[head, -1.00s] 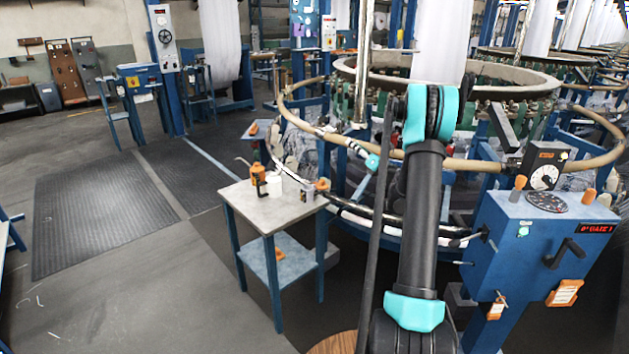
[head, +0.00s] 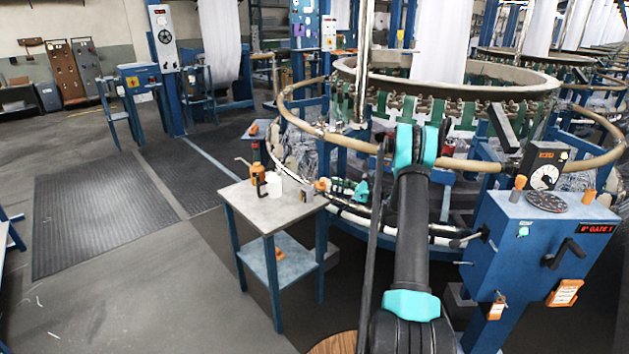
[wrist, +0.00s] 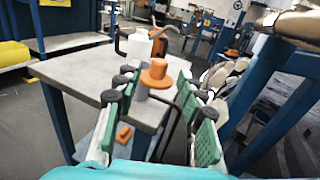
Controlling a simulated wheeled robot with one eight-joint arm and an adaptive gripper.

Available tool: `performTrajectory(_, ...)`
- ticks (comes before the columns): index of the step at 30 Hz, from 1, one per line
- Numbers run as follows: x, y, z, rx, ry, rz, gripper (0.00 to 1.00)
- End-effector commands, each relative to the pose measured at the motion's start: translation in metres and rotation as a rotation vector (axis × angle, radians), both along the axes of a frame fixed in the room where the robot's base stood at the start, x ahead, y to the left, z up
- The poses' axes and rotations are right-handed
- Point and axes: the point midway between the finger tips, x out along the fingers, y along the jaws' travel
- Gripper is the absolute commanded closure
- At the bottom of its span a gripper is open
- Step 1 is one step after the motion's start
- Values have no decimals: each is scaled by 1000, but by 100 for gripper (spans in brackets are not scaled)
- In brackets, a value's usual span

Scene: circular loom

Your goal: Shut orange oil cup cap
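The oil cup (head: 307,194) is a small grey cylinder at the right corner of the table. Its orange cap (head: 321,185) shows at the cup's upper right. Whether the cap touches the rim cannot be told. My gripper (wrist: 156,92) is open, its green-padded fingers to either side of the cap in the picture, with gaps. In the head view my gripper (head: 347,190) is just right of the cap.
The small table (head: 262,212) also holds a white container (head: 275,187) and an orange bottle (head: 258,178) behind the cup. An orange item (head: 279,254) lies on its lower shelf. The loom's ring (head: 340,143) is close behind my arm. A blue control box (head: 545,235) stands at right.

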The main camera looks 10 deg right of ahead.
Motion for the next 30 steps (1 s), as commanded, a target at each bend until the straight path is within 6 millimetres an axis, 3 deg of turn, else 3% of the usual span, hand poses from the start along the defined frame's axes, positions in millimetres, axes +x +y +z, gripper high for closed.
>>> performTrajectory(6, 24, 38, 0, 1, 1, 3, 60)
performTrajectory(15, 50, 76, 0, 1, 0, 1, 60)
performTrajectory(29, 56, 85, 0, 1, 0, -1, 60)
performTrajectory(30, 56, 85, 0, 1, 0, -1, 64)
